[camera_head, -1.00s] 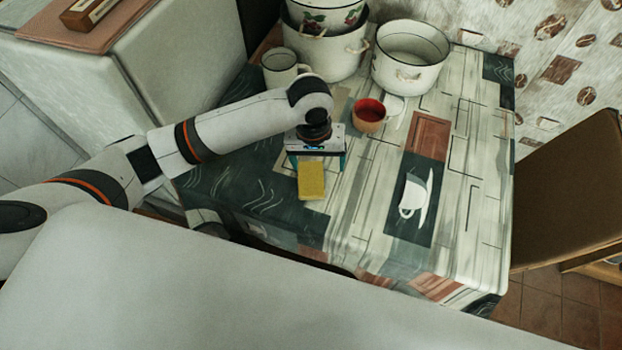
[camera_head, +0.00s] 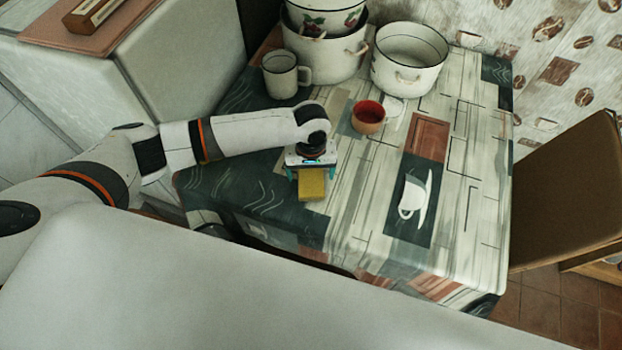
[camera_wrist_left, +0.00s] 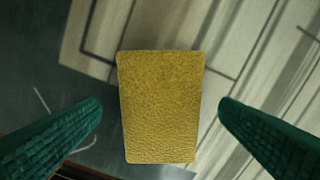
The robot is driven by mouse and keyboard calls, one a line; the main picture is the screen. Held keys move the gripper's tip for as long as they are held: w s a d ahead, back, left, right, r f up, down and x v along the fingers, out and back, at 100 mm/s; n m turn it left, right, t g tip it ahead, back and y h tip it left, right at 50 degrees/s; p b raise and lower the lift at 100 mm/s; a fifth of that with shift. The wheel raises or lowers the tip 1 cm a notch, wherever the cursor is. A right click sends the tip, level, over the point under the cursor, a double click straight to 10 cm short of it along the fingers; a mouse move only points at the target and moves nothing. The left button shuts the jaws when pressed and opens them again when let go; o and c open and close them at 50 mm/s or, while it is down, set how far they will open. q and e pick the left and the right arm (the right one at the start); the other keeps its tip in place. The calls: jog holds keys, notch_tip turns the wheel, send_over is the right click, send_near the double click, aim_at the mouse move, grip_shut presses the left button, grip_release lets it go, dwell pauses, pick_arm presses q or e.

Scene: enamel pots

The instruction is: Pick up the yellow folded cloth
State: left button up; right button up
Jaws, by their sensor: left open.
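The yellow folded cloth (camera_head: 312,186) lies on the table near its front left part. It is a small flat rectangle, and its upper part is hidden under my left gripper in the head view. In the left wrist view the cloth (camera_wrist_left: 160,106) shows whole, between two green fingers. My left gripper (camera_head: 314,174) points down over the cloth, its fingers spread wide on either side. In the left wrist view the left gripper (camera_wrist_left: 160,122) is open, with a gap between each finger and the cloth. My right gripper is not in view.
The patterned table (camera_head: 465,215) holds a white mug (camera_head: 279,76), an orange cup with red inside (camera_head: 368,118), a white pot (camera_head: 409,62) and stacked pots (camera_head: 325,58) behind. A brown chair (camera_head: 570,195) stands at the right. The table's right side is clear.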

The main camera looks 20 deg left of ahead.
aim_at(311, 177)
pick_arm(q)
notch_tip(311, 177, down, 2)
jog(key=shift+c, duration=0.3)
jog(key=c, duration=1.1)
notch_tip(311, 177, up, 10)
